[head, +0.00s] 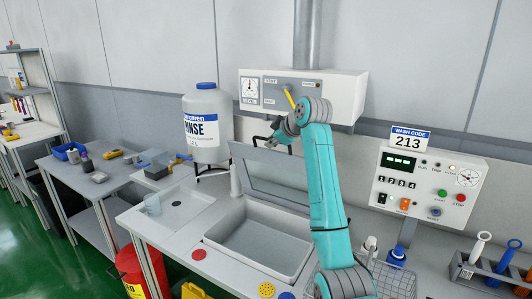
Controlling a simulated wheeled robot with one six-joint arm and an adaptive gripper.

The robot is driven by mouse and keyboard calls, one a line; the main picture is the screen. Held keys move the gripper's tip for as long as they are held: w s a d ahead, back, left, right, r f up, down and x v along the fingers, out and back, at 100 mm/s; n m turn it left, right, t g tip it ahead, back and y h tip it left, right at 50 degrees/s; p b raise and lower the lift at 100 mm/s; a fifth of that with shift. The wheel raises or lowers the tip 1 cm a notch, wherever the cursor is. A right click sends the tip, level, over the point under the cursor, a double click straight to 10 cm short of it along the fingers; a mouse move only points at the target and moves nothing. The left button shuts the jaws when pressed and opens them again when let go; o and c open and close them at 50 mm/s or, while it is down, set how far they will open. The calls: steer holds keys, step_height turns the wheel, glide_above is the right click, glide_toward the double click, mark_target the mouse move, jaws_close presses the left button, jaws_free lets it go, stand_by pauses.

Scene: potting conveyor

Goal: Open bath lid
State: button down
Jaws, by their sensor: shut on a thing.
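The bath (222,253) is a grey rectangular basin set into the white counter, with its top uncovered. Its lid (262,165) stands raised, tilted up at the back edge of the basin. My gripper (268,140) is at the lid's top edge, small and partly hidden by my teal arm. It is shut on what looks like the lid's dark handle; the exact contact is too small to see. My arm covers the right part of the lid and the bath's right side.
A rinse tank (206,125) stands behind left, and a vent box (345,95) hangs above. A control panel (430,195) is at right, with a wire basket (395,280) below it.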

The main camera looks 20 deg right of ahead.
steer(key=shift+w+d+r, duration=0.25)
steer(key=shift+w+d, duration=0.2)
steer(key=shift+d, duration=0.1)
steer(key=shift+w+d+r, duration=0.2)
steer(key=shift+w+d, duration=0.2)
steer(key=shift+d, duration=0.15)
steer(key=c, duration=1.5)
jaws_free()
steer(key=v, duration=1.2)
